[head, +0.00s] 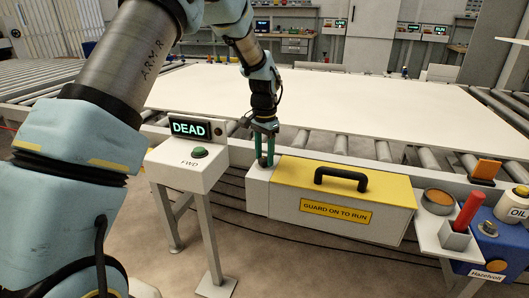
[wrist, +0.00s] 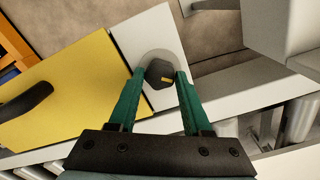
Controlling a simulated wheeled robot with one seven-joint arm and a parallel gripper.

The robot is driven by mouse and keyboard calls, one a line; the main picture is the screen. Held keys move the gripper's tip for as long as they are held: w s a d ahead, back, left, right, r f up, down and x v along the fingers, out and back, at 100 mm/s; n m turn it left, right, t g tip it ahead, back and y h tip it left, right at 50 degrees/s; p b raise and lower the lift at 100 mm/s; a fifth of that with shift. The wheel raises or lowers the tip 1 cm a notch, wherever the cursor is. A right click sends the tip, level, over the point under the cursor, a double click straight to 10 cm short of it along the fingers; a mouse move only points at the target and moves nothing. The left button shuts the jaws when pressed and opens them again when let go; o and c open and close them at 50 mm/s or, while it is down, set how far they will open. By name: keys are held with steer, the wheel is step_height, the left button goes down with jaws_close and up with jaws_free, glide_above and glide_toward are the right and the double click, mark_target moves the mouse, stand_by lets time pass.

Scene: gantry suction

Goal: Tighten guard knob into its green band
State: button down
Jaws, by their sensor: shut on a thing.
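The guard knob (wrist: 159,75) is black with a yellow mark on its top, seen between my fingers in the wrist view. It sits on a pale grey disc (wrist: 148,56) on the white block (head: 259,181) at the left end of the guard. My gripper (head: 263,164) points down, its green fingers shut on the knob, one on each side. I see no green band on the disc; part of the disc is hidden by the fingers and knob. The guard (head: 295,174) has a yellow top, a black handle and a label "GUARD ON TO RUN".
A post left of the guard carries a display (head: 190,129) reading "DEAD" and a green button (head: 200,152). A large white board (head: 350,105) lies on rollers behind. At right are a red-handled item (head: 468,211), a round tin (head: 439,197) and a blue box (head: 498,250).

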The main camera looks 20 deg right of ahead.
mark_target(265, 158)
steer(key=shift+m, duration=0.4)
steer(key=shift+c, duration=1.7)
jaws_free()
step_height(265, 158, up, 11)
steer(key=b, duration=0.1)
steer(key=shift+f, duration=0.1)
